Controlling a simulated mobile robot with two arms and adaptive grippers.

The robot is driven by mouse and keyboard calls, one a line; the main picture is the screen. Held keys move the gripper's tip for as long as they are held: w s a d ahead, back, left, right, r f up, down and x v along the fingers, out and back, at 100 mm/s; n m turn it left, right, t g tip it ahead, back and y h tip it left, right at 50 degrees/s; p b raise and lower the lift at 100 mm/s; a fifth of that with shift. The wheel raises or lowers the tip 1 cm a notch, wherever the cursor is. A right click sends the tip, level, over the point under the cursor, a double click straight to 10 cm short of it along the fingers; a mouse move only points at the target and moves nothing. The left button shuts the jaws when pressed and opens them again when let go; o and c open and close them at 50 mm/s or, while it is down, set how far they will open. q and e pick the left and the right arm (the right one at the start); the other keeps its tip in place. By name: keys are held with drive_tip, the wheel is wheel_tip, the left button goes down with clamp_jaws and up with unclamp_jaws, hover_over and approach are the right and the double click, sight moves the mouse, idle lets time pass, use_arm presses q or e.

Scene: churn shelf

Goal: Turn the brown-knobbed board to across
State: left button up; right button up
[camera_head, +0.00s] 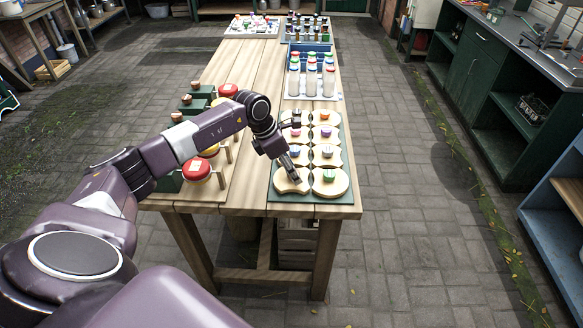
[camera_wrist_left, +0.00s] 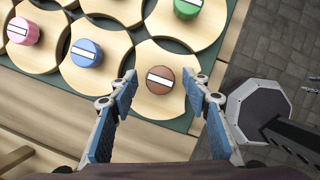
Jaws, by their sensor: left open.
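The brown-knobbed board (camera_wrist_left: 152,108) is a pale wooden board at the near left corner of the green mat (camera_head: 312,198); it also shows in the head view (camera_head: 283,186). Its brown knob (camera_wrist_left: 160,80) carries a white bar that runs nearly crosswise in the wrist view, tilted slightly. My left gripper (camera_wrist_left: 160,76) is open, with one blue-padded finger on either side of the knob and a gap on both sides. It also shows in the head view (camera_head: 292,174), where it hides the knob. Whether the fingers are down at knob height I cannot tell. My right gripper is not in view.
Neighbouring boards have a green knob (camera_head: 329,175), a blue knob (camera_wrist_left: 86,53) and a pink knob (camera_wrist_left: 24,31), all close by. Red-topped items (camera_head: 196,169) stand left under my arm. White bottles (camera_head: 311,81) stand behind the mat. The table's near edge is just in front.

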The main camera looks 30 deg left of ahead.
use_arm(q)
drive_tip(key=c, duration=1.1)
drive_tip(key=shift+c, duration=0.2)
